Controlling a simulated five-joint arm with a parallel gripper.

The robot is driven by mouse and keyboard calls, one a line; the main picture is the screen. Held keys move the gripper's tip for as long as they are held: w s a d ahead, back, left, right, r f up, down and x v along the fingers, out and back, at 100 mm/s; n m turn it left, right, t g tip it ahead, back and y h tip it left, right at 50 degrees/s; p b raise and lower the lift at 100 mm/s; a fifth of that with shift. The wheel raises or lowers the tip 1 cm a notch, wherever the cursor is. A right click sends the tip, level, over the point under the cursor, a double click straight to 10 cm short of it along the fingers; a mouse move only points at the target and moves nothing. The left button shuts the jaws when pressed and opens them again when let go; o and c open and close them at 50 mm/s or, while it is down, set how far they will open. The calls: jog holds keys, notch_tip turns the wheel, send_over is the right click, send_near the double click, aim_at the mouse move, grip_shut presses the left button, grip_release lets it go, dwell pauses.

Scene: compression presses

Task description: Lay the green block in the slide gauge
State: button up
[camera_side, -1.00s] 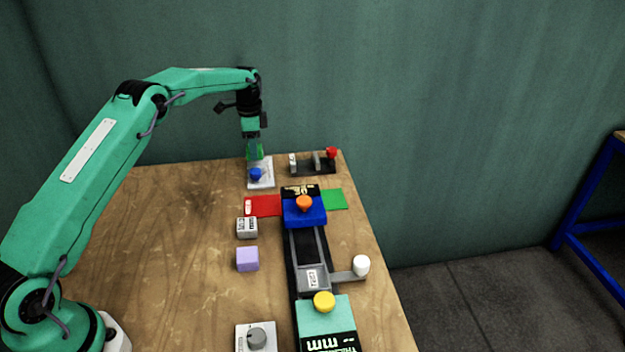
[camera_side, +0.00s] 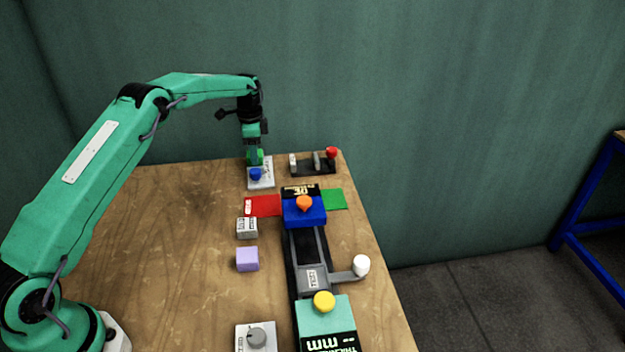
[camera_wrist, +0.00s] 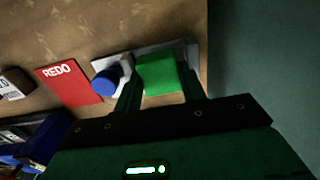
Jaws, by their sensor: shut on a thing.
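The green block (camera_side: 256,158) is between the fingers of my gripper (camera_side: 254,156), at the white plate with the blue knob. In the wrist view the block (camera_wrist: 160,74) shows between both fingers of my gripper (camera_wrist: 160,92), and the jaws are shut on it. I cannot tell whether the block still touches the plate. The long dark fixture with a grey carriage (camera_side: 313,278), white-knobbed handle and teal block marked with thickness and mm looks like the slide gauge. It stands nearer the camera than my gripper.
The white plate (camera_side: 261,181) carries a blue knob (camera_side: 256,174). A dark stand with a red knob (camera_side: 331,153) is right of it. A blue press block (camera_side: 303,212), red mat (camera_side: 263,206), green mat (camera_side: 333,199), grey block (camera_side: 247,228) and lilac block (camera_side: 247,259) lie nearer. The left tabletop is clear.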

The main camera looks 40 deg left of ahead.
jog(key=shift+f, duration=0.75)
dwell(1.2)
jog(key=o, duration=0.9)
jog(key=shift+o, duration=0.2)
jog(key=shift+r, duration=0.15)
jog(key=shift+o, duration=0.4)
notch_tip(320, 180, up, 6)
jog(key=shift+r, duration=0.8)
